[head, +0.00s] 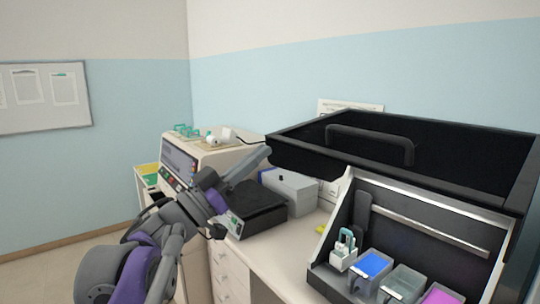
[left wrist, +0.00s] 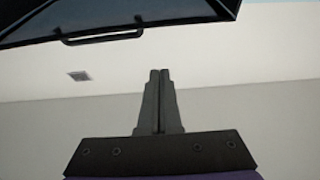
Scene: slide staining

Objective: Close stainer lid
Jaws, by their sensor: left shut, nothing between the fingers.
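The stainer (head: 345,215) stands on the counter at the right, its front open and its inside showing. Its large black lid (head: 455,150) is raised above the body, with a dark bar handle (head: 372,140) on it. In the left wrist view the lid (left wrist: 190,12) and its handle (left wrist: 102,38) cross the top, beyond the fingertips. My left gripper (head: 264,152) points up and right, just left of the lid's left corner in the head view. Its fingers (left wrist: 160,74) are shut and empty, apart from the handle in the left wrist view. My right gripper is not in view.
Inside the stainer are a white slide rack (head: 344,250), a blue tray (head: 371,265) and other coloured trays. A black flat device (head: 257,207) and a grey box (head: 291,190) stand left of it. A beige machine (head: 185,162) is further back.

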